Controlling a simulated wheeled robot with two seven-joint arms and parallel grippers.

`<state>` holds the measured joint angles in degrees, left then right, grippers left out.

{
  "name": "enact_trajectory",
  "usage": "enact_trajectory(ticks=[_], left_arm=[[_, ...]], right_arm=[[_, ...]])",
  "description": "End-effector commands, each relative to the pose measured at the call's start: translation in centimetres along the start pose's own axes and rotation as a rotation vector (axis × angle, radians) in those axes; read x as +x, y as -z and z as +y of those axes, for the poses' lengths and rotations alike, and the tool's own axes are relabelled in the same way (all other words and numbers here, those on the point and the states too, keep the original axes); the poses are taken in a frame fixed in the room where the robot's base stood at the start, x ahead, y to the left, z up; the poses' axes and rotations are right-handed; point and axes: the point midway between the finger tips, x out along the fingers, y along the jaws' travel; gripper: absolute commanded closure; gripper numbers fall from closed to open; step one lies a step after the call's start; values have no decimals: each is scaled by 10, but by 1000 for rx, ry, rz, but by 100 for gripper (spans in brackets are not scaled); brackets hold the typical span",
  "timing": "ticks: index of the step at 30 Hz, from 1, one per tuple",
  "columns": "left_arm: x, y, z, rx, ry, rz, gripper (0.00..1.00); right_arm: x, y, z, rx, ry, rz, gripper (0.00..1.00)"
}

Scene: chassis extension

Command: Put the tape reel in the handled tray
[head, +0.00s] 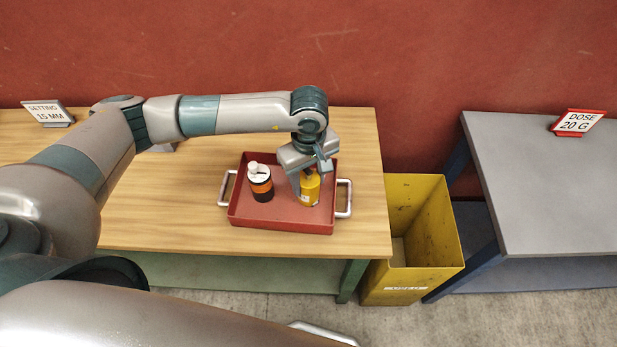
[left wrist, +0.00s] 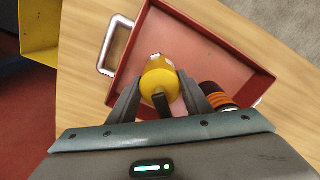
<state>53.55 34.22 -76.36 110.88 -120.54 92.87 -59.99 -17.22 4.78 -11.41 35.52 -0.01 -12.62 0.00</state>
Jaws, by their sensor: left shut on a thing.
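The handled tray (head: 280,222) is red with two pale metal handles and sits on the wooden table. Its rim also shows in the left wrist view (left wrist: 215,40). My left gripper (head: 308,181) points down over the right half of the tray. It is shut on a yellow rounded thing with a black tab, which I take as the tape reel (head: 309,190). In the left wrist view the reel (left wrist: 160,72) sits between the two fingers. It is within the tray's outline; I cannot tell whether it touches the floor. My right gripper is not in view.
A black and orange container with a white top (head: 261,184) stands in the tray's left half, close to the gripper. A yellow bin (head: 410,280) stands right of the wooden table (head: 165,215). A grey table (head: 550,190) with a dose sign (head: 578,122) is farther right.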

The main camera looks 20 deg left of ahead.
Motion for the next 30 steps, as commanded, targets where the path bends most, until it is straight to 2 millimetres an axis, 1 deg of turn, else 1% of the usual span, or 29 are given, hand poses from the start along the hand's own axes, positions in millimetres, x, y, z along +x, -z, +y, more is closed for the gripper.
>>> enact_trajectory(ticks=[5, 6, 7, 8, 17, 23, 24, 26, 30], left_arm=[[3, 0, 0, 0, -1, 0, 81], [2, 0, 0, 0, -1, 0, 48], [2, 0, 0, 0, 0, 0, 41], [2, 0, 0, 0, 0, 0, 37], [2, 0, 0, 0, 0, 0, 37], [-3, 0, 0, -1, 0, 0, 37], [-4, 0, 1, 0, -3, 0, 37], [-10, 1, 2, -1, -4, 1, 37], [-30, 1, 1, 1, -4, 2, 37]], right_arm=[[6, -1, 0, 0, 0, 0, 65], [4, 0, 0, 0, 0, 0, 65], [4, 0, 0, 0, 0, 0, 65], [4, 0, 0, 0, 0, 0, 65], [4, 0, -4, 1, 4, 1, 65], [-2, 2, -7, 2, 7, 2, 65], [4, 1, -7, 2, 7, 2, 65], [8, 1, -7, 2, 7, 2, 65], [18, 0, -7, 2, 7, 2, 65]])
